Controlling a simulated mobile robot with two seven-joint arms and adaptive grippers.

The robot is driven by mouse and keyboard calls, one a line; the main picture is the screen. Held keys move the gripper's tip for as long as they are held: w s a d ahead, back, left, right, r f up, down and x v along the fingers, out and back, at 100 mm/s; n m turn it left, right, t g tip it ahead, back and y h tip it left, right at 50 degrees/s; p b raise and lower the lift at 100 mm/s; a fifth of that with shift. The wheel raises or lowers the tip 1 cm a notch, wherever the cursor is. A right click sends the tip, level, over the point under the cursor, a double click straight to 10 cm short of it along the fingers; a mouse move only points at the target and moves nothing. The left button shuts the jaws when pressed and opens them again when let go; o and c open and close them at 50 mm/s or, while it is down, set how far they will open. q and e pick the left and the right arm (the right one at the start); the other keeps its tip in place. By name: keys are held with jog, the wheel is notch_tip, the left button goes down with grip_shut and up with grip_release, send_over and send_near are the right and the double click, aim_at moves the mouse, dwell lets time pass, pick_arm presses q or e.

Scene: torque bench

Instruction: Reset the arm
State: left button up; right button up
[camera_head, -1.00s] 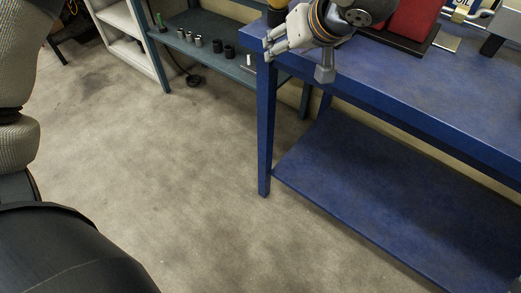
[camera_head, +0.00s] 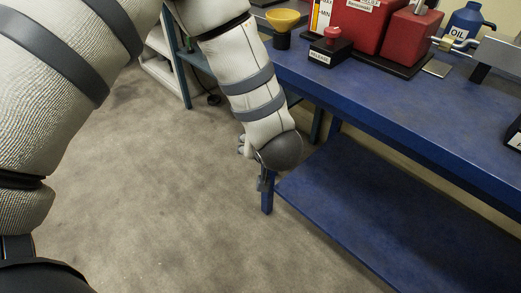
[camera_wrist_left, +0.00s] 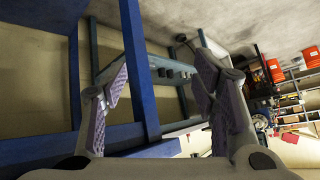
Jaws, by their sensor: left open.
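My left arm (camera_head: 248,80) comes down from the top left in the head view, in front of the bench's near left corner. My left gripper (camera_head: 254,166) is at its lower end, mostly hidden behind the dark rounded joint, and appears close to the blue bench leg (camera_head: 267,202). I cannot tell whether it touches the leg. My right gripper is in neither view.
The floor (camera_head: 150,180) left of the bench is clear.

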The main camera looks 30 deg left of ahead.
pick_arm(q)
jog(key=shift+f, duration=0.1)
dwell(0.3)
jog(key=s+f+m+g+h, duration=0.25)
jog(key=s+f, duration=0.45)
jog(key=s, duration=0.5)
jog(key=s+f+m+g+h, duration=0.1)
jog(key=s+f+g+h, duration=0.15)
jog(key=s+f, duration=0.7)
jog(key=s+r+g, duration=0.2)
jog(key=s+g, duration=0.1)
jog(key=s, duration=1.1)
jog(key=shift+a+m+g+h, duration=0.3)
jog(key=shift+a+m+g, duration=0.05)
jog(key=shift+a+g, duration=0.05)
